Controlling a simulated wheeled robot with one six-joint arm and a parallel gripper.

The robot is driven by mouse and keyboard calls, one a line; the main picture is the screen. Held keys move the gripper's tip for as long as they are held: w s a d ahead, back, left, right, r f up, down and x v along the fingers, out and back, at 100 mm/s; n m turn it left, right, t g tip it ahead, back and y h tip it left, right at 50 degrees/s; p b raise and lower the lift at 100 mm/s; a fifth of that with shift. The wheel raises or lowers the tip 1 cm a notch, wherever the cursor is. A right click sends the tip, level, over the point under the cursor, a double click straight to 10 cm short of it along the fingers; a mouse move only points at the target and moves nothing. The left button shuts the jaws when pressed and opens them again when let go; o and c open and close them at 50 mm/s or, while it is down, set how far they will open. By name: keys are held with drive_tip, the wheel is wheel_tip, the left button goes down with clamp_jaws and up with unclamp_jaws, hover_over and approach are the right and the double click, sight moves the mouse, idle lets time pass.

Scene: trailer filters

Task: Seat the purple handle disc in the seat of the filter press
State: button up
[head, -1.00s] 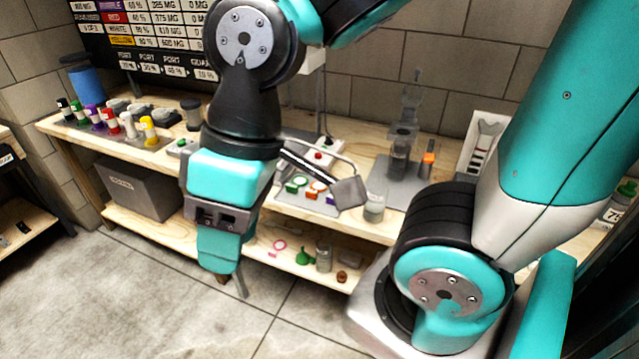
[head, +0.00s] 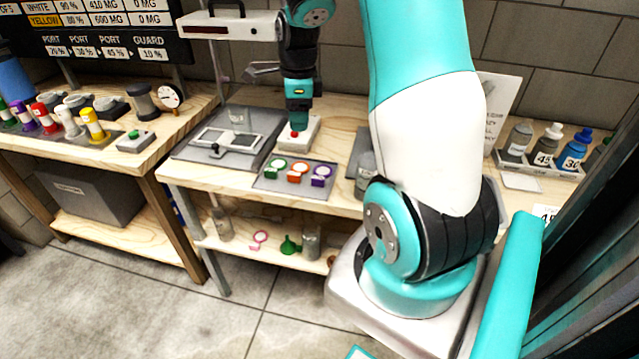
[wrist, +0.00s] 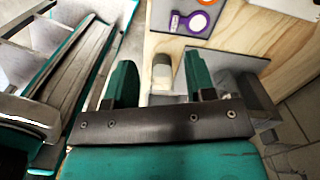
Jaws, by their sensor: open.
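The purple handle disc (head: 321,176) lies on a small grey mat (head: 284,186) at the bench's front, right of an orange disc (head: 298,172) and a green disc (head: 274,168). My gripper (head: 298,120) is near the red-buttoned white box, above the bench. In the wrist view my gripper (wrist: 160,62) has its fingers apart, with nothing visibly held. I cannot identify the filter press or its seat with certainty; my arm hides part of the bench.
A grey panel with white frames (head: 226,140) lies left of the button box (head: 297,136). Bottles stand at right.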

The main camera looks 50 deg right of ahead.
drive_tip(key=s+d+f+m, duration=0.1)
drive_tip(key=d+f+m, duration=0.3)
drive_tip(key=d, duration=0.1)
drive_tip(key=p, duration=0.1)
hover_over(318, 178)
drive_tip(key=f, duration=0.9)
drive_tip(key=shift+w+f, duration=0.3)
drive_tip(key=shift+s+f+p, duration=0.15)
drive_tip(key=shift+f+p, duration=0.25)
drive_tip(key=shift+f, duration=1.15)
drive_tip(key=shift+s+f+p, duration=0.1)
drive_tip(key=shift+f+p, duration=0.3)
drive_tip(key=shift+f, duration=1.15)
drive_tip(key=shift+c, duration=0.2)
clamp_jaws()
